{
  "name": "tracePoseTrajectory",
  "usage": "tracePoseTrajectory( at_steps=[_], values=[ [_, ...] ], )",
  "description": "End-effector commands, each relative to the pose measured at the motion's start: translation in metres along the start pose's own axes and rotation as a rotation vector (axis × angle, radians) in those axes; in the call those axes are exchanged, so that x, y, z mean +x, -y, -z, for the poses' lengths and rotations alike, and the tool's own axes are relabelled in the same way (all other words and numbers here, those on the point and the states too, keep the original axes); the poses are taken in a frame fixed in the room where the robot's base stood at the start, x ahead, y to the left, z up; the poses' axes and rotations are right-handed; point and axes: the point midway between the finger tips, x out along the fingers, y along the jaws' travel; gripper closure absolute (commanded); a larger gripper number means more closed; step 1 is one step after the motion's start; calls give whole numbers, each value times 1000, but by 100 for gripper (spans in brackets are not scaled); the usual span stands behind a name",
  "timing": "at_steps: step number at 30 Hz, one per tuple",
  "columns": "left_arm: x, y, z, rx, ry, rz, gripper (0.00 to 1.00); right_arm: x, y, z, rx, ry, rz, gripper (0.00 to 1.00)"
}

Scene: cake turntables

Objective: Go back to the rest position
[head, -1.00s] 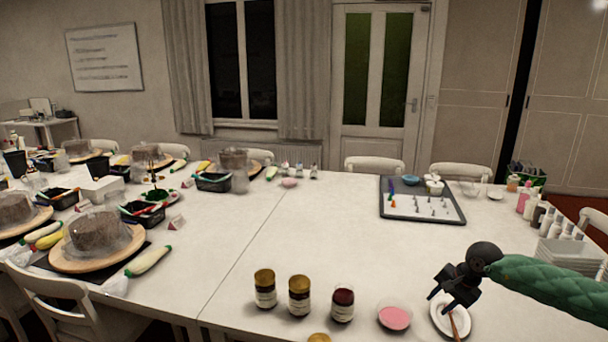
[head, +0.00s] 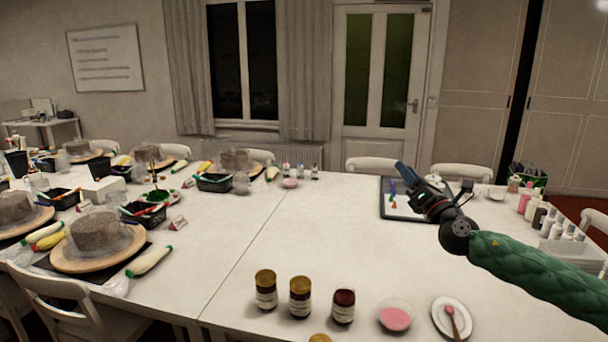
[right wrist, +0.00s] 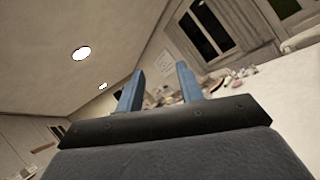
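My right gripper (head: 401,168) is raised above the right part of the white table, in front of the dark tray in the head view. Its arm comes in from the right in a green quilted sleeve. In the right wrist view its two blue fingers (right wrist: 158,90) stand apart with nothing between them. The fingers point up and toward the far room, with ceiling and window behind them. My left gripper is not in view.
A plate (head: 452,318) with a brush, a bowl of pink (head: 396,316) and several jars (head: 300,296) stand at the front edge. The dark tray (head: 386,212) is partly hidden by my gripper. Cakes on turntables (head: 98,256) fill the left. The table's middle is clear.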

Motion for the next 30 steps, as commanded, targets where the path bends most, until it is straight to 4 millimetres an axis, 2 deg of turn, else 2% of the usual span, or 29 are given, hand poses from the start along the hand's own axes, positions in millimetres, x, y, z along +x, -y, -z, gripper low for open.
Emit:
tracePoseTrajectory(
  at_steps=[5,8,10,14,18,22,30],
  values=[
    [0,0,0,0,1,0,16,-5,-4,-12,419,217,155,63],
    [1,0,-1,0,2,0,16,-18,2,-5,657,330,268,63],
    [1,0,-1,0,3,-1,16,-32,8,8,820,405,359,63],
    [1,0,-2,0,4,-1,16,-65,19,42,1075,518,541,63],
    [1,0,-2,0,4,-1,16,-105,25,85,1270,600,735,63],
    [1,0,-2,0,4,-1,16,-143,26,126,1401,644,909,63],
    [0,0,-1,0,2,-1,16,-221,13,202,1578,661,1226,63]
  ],
)
